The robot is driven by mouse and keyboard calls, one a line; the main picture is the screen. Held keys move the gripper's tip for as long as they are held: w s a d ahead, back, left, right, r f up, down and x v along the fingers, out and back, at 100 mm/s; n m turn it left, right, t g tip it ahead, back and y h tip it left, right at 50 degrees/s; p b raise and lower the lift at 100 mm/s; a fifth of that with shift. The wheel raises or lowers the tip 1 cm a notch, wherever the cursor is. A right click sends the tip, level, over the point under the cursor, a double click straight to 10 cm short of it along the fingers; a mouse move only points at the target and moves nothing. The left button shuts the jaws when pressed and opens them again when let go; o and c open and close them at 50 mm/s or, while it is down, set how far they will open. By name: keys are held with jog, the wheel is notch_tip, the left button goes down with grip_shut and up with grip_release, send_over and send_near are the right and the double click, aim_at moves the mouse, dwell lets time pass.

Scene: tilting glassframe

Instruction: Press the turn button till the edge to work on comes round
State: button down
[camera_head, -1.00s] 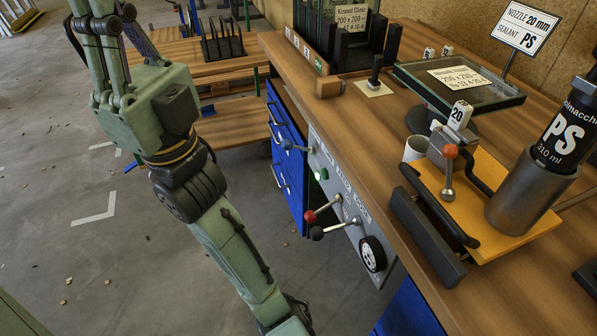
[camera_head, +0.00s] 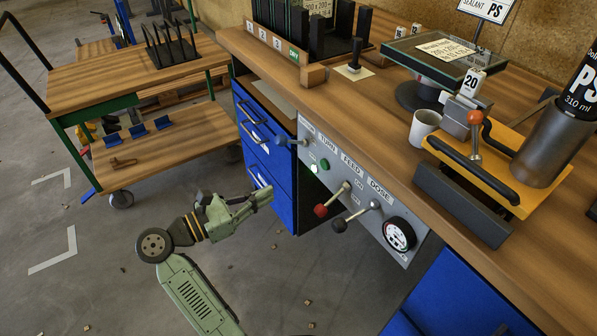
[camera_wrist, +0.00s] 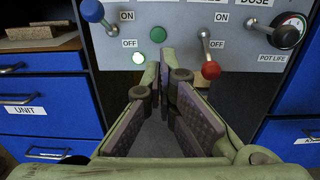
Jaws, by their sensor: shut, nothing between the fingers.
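The green turn button (camera_head: 324,164) sits on the grey control panel (camera_head: 372,205) under the word TURN. It also shows in the wrist view (camera_wrist: 158,34), just above my fingertips, with a pale lit lamp (camera_wrist: 138,58) below it to the left. My gripper (camera_head: 266,192) is low in front of the panel, to the left of and below the button. In the wrist view my gripper (camera_wrist: 164,64) is shut and empty, its fingers pointing toward the panel and apart from the button. The glass unit (camera_head: 445,52) lies on a dark round stand on the bench.
A blue-knobbed lever (camera_head: 279,142), a red-knobbed lever (camera_head: 321,210), a black-knobbed lever (camera_head: 339,226) and a dial (camera_head: 399,234) stick out around the button. Blue drawers (camera_head: 265,150) are at left. A wooden trolley (camera_head: 140,80) stands beyond. Floor around my arm is mostly clear.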

jog(key=shift+d+f, duration=0.1)
jog(key=p, duration=0.4)
send_near(324, 167)
jog(key=x, duration=0.5)
jog(key=shift+d+r, duration=0.25)
jog(key=shift+r, duration=0.05)
jog(key=shift+p+x, duration=0.4)
jog(key=shift+x, duration=0.35)
jog(key=shift+w+f, duration=0.1)
jog(key=shift+f, duration=0.1)
